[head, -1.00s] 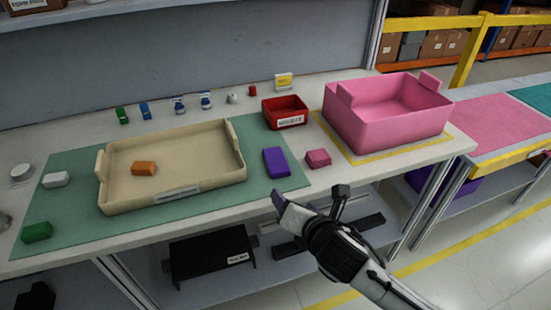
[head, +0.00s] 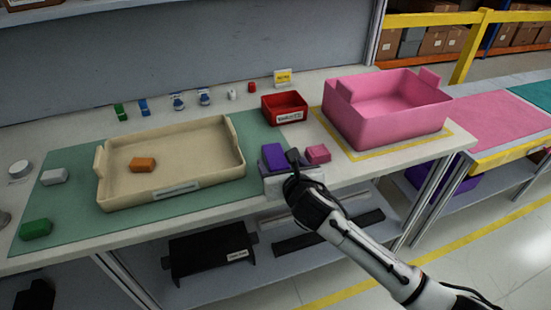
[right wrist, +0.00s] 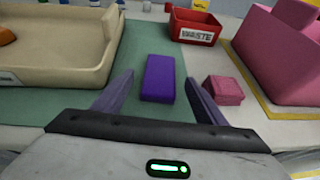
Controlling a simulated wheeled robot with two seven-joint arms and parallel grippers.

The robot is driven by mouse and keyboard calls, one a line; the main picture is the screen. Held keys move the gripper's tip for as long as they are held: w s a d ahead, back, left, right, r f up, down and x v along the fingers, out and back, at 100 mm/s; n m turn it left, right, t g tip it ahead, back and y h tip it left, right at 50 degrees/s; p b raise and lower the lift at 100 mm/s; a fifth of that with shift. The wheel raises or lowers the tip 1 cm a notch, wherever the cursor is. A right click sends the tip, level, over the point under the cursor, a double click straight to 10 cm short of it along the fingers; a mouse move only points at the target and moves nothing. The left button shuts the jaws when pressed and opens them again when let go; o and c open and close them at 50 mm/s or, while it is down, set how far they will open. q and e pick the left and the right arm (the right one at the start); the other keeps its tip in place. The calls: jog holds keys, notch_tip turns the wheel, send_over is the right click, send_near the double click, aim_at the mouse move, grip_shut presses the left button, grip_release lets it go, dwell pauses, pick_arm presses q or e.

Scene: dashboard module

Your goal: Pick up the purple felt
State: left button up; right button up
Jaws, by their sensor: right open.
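The purple felt (head: 273,155) is a small purple block on the right part of the green mat, just right of the beige tray. In the right wrist view the purple felt (right wrist: 158,78) lies ahead, between the lines of the two fingers. My right gripper (head: 278,168) is open at the near side of the felt, and in the head view it hides the felt's near end. In the right wrist view the fingers of my right gripper (right wrist: 158,95) stand apart on either side of the felt, with gaps visible. My left gripper is not in view.
A pink block (head: 318,153) lies close on the right of the felt. The beige tray (head: 172,193) holds an orange block (head: 143,164). A red waste bin (head: 285,108) stands behind, and a large pink bin (head: 388,125) is at the right. Several small items line the back.

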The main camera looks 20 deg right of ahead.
aim_at(275, 158)
jog(key=shift+x, duration=1.15)
jog(key=c, duration=1.1)
